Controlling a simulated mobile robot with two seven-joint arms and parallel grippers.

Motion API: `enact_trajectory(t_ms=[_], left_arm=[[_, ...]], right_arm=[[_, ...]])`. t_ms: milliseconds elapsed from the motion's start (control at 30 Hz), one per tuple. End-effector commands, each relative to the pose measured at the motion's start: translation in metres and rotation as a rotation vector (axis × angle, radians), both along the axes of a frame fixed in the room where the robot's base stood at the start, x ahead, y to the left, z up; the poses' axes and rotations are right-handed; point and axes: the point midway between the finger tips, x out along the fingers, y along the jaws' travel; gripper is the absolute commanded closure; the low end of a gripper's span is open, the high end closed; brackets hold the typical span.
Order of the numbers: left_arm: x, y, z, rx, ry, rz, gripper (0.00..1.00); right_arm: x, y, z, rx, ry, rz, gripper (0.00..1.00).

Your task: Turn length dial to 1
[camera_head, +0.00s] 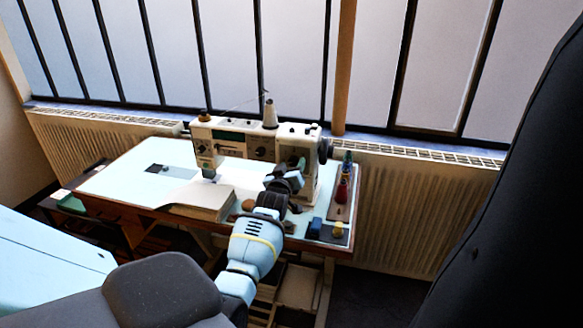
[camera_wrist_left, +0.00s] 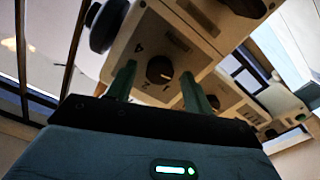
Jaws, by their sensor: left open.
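The sewing machine (camera_head: 230,139) stands on the pale blue table, its body cream with dark knobs. In the left wrist view, a round dark dial (camera_wrist_left: 160,70) sits on the machine's cream face with printed marks around it; I cannot read its setting for sure. My left gripper (camera_wrist_left: 153,82) is open, with one green finger on each side of the dial and a gap to it. In the head view my left gripper (camera_head: 290,172) is in front of the machine's right column and hides part of it. My right gripper is not in view.
The table (camera_head: 121,172) has a cream block (camera_head: 205,200) at its front edge. Thread spools (camera_head: 343,190) and small blue and yellow items (camera_head: 338,229) lie at its right end. A radiator (camera_head: 410,200) and barred window stand behind.

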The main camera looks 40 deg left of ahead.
Motion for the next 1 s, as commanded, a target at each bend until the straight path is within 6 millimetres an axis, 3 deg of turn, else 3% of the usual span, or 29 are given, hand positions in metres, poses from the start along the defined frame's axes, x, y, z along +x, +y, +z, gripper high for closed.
enact_trajectory(t_ms=[100, 433, 767, 1000], left_arm=[[0.0, 0.0001, 0.0004, 0.0, -0.001, 0.0, 0.49], [-0.0002, -0.0001, 0.0003, 0.0, -0.001, 0.0, 0.92], [-0.0002, -0.0001, 0.0002, 0.04, 0.022, 0.0, 0.93], [-0.0001, -0.0004, 0.0001, 0.166, 0.091, -0.001, 0.93]], right_arm=[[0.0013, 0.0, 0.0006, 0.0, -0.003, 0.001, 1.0], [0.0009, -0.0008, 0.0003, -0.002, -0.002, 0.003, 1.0], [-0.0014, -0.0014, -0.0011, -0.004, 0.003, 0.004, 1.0], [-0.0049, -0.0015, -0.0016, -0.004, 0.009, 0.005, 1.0]])
